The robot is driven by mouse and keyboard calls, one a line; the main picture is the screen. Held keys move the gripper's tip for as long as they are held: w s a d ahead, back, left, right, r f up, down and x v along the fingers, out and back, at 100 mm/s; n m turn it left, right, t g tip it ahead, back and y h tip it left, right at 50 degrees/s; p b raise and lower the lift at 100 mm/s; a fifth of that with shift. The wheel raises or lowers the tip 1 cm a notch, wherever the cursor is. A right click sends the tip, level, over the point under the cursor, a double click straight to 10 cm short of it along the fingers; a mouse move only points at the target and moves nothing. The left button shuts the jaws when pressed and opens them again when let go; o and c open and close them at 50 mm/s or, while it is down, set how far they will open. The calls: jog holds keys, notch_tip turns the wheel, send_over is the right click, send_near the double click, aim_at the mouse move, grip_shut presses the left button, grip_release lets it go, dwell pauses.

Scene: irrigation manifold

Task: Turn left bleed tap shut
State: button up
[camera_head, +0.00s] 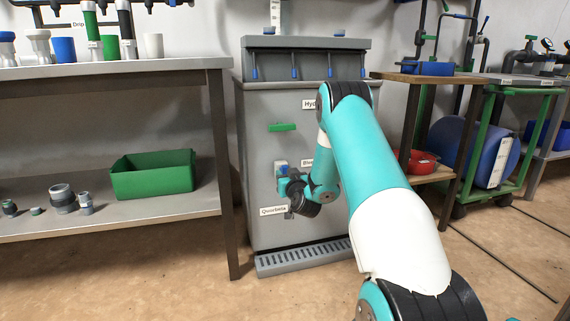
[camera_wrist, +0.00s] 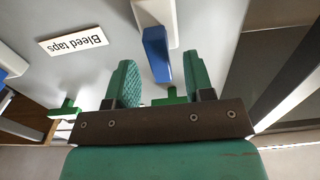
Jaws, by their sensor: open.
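The left bleed tap, with a white body (camera_wrist: 152,12) and a blue lever (camera_wrist: 156,52), shows at the top middle of the upside-down wrist view. In the head view, its blue and white part (camera_head: 281,167) sits on the grey cabinet front. My gripper (camera_wrist: 160,60) is open, with one green finger on each side of the blue lever. Gaps show on both sides, and I cannot tell whether either finger touches it. In the head view my gripper (camera_head: 285,186) is at the tap, partly hidden by my wrist. Another blue lever (camera_wrist: 12,60) is at the wrist view's left edge.
A "Bleed taps" label (camera_wrist: 73,41) is on the panel beside the lever. Small green parts (camera_wrist: 65,108) show near my gripper. The grey cabinet (camera_head: 262,215) has a green handle (camera_head: 282,127) above the taps. A shelf bench (camera_head: 130,210) stands left, a wooden table (camera_head: 425,78) right.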

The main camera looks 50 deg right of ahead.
jog(key=shift+x, duration=1.35)
grip_shut()
